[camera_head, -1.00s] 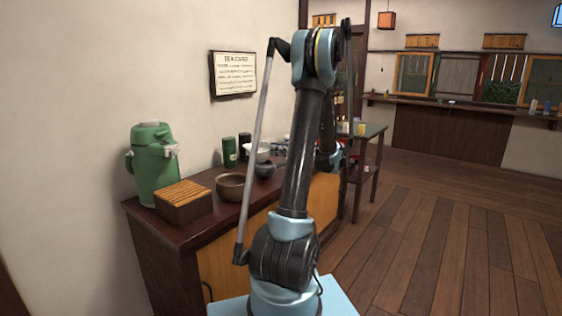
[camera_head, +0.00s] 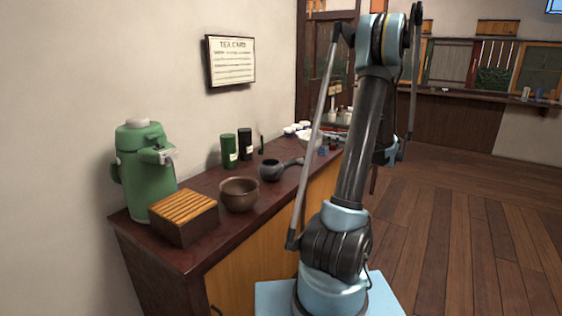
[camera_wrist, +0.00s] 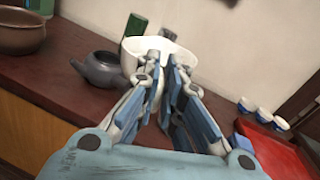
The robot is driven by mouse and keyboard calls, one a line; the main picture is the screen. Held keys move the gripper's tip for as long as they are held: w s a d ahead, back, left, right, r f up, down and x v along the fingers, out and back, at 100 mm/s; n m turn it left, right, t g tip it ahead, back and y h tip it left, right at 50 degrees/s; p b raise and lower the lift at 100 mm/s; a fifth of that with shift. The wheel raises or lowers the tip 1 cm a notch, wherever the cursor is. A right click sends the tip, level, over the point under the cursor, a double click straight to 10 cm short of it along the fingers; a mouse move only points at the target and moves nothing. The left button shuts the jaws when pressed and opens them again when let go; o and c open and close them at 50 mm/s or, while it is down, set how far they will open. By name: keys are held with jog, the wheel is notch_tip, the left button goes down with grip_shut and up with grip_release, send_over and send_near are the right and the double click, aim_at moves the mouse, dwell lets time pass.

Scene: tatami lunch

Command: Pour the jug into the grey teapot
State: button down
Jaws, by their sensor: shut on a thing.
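The grey teapot (camera_head: 271,170) stands on the dark counter, its spout or handle pointing right. In the wrist view the teapot (camera_wrist: 104,68) is just left of my gripper, apart from it. My gripper (camera_wrist: 165,72) is shut on the white jug (camera_wrist: 172,46). The fingers cover much of the jug, and its wide rim shows beyond them. I cannot tell the jug's exact height above the counter.
On the counter (camera_head: 205,248) are a brown bowl (camera_head: 239,194), a slatted wooden box (camera_head: 184,217), a green air pot (camera_head: 144,170), a green canister (camera_head: 228,151) and a black canister (camera_head: 245,143). A red tray (camera_wrist: 272,150) and several blue-white cups (camera_wrist: 264,114) are right of my gripper.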

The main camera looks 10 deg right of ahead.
jog(key=shift+d, duration=0.75)
notch_tip(320, 180, down, 9)
jog(key=s+a+n+g+y, duration=0.1)
jog(key=s+g, duration=0.1)
jog(key=g, duration=0.2)
jog(key=shift+a+g+y, duration=0.3)
jog(key=shift+g+y, duration=0.1)
jog(key=shift+d, duration=0.1)
